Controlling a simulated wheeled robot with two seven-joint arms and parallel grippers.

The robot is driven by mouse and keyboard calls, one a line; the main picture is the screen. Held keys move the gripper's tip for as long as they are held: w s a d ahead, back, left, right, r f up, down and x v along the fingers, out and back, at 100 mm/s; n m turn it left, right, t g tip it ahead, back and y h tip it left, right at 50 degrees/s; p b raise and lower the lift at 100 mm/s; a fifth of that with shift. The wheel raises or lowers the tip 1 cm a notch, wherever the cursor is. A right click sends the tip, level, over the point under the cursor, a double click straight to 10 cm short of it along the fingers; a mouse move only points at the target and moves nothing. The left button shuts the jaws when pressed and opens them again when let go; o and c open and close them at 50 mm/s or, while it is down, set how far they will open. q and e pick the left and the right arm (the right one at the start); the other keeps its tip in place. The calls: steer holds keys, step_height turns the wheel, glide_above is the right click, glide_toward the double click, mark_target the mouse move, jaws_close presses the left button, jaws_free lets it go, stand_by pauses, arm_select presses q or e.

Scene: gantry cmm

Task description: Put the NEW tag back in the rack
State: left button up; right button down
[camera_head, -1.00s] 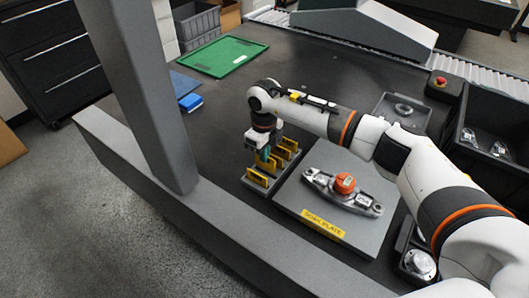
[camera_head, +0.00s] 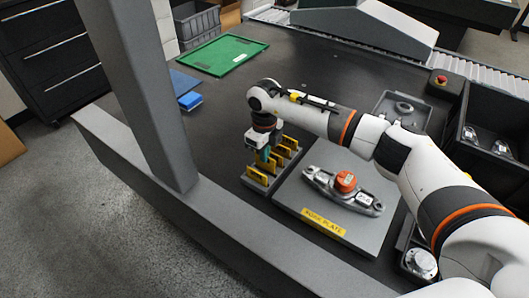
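My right gripper (camera_head: 262,146) points down over the tag rack (camera_head: 256,188), left of the work plate. A green-teal tag (camera_head: 264,156) shows at its fingertips, among the rack's slots. The fingers look close around this tag, but they are small and partly hidden by the wrist, so I cannot tell whether they grip it. Several yellow tags (camera_head: 258,176) stand in the rack in front of and beside the green one. The tag's lettering is unreadable, and whether its lower edge sits in a slot is hidden. My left gripper is not in view.
A grey work plate (camera_head: 357,235) carries a metal part (camera_head: 325,182) with an orange cap (camera_head: 346,181). A grey post (camera_head: 150,100) stands at left. A green tray (camera_head: 215,57) and blue block (camera_head: 190,101) lie farther back. The dark table between is clear.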

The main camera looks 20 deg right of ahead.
steer(key=shift+f, duration=0.2)
steer(key=shift+f+b, duration=0.35)
steer(key=shift+b, duration=0.1)
steer(key=shift+f, duration=0.2)
steer(key=shift+f+b, duration=0.45)
steer(key=shift+b, duration=0.05)
stand_by(0.4)
steer(key=c, duration=1.3)
jaws_free()
steer(key=shift+r, duration=0.2)
steer(key=shift+r+p, duration=2.25)
steer(key=shift+r, duration=1.1)
